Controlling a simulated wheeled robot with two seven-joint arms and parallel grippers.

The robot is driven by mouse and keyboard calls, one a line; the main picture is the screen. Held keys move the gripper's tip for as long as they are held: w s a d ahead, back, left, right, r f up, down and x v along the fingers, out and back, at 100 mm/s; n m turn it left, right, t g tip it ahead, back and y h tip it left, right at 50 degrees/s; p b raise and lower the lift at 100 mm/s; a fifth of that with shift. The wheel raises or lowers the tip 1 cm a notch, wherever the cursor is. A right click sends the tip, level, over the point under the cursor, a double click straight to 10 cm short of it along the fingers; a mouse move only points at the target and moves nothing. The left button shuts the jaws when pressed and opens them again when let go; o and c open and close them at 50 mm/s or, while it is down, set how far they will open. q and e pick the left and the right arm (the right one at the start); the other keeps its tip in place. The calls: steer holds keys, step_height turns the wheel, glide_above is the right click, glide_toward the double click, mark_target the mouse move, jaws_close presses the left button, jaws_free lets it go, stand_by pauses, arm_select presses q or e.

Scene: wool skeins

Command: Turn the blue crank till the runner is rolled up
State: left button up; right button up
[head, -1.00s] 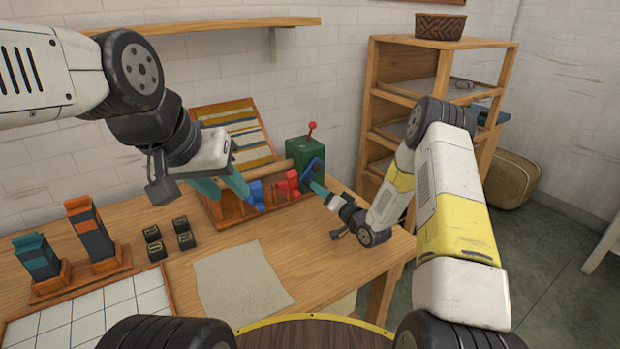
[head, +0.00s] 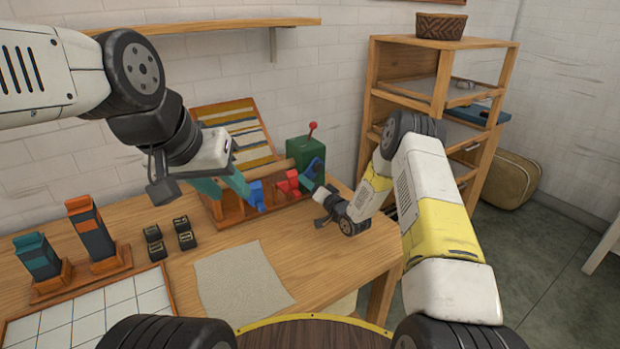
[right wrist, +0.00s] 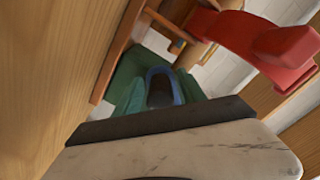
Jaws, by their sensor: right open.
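The blue crank (head: 314,171) is a dark blue piece on the side of a green box (head: 301,150) with a red lever on top. My right gripper (head: 316,186) is open right by the crank. In the right wrist view a blue curved piece (right wrist: 163,74) shows between green shapes; contact is unclear. The striped runner (head: 240,132) lies on a sloped board behind a wooden roller (head: 268,173). My left gripper (head: 228,190) has teal fingers spread apart. One fingertip is close to a blue piece (head: 257,193) on the rack; I cannot tell if they touch.
A red piece (head: 288,182) stands between both grippers; it fills the upper right of the right wrist view (right wrist: 265,45). A grey cloth (head: 240,284) lies flat in front. Dark blocks (head: 170,238) and two holders stand left. A wooden shelf (head: 440,75) stands beyond the table's right edge.

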jaws_close()
steer(key=shift+r+m, duration=0.15)
steer(key=shift+m, duration=0.15)
